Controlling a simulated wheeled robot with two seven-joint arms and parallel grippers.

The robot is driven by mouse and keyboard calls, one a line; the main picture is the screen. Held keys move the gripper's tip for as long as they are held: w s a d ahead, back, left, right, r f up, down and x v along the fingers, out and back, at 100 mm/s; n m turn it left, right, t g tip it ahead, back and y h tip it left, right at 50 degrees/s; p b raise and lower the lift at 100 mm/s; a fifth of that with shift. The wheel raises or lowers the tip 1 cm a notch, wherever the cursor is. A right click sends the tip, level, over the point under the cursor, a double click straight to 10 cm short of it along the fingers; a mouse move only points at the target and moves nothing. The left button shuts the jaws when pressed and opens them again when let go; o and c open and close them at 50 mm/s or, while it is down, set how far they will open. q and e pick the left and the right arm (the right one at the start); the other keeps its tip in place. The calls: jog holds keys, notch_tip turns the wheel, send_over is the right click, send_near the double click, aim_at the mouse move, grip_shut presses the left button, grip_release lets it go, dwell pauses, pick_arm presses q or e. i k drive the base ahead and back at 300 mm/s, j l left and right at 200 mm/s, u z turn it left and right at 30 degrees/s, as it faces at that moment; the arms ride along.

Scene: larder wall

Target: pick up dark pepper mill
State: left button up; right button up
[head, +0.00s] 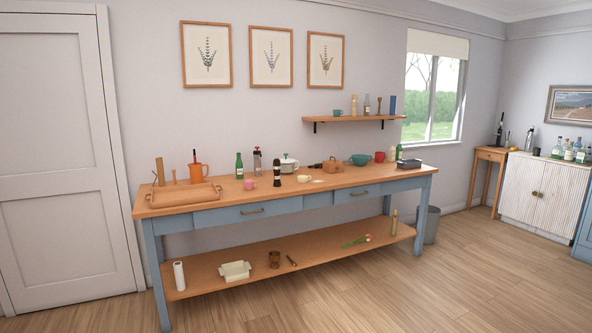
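A dark, slim pepper mill (277,174) stands upright near the middle of the blue-framed wooden table (230,206). A small pink cup (250,184) is to its left and a cream cup (304,178) to its right. A white lidded pot (288,164) stands behind it to the right, and a dark-topped bottle (257,162) behind it to the left. Neither of my grippers is in view.
A wooden tray (172,201) covers the table's left end. A green bottle (239,166), a teal bowl (360,160) and a red mug (379,157) stand along the back. The lower shelf (322,254) holds several items. The floor in front is clear.

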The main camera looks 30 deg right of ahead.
aim_at(276, 169)
jog(key=i+z, duration=0.4)
jog(key=i, duration=3.95)
jog(key=l, duration=0.1)
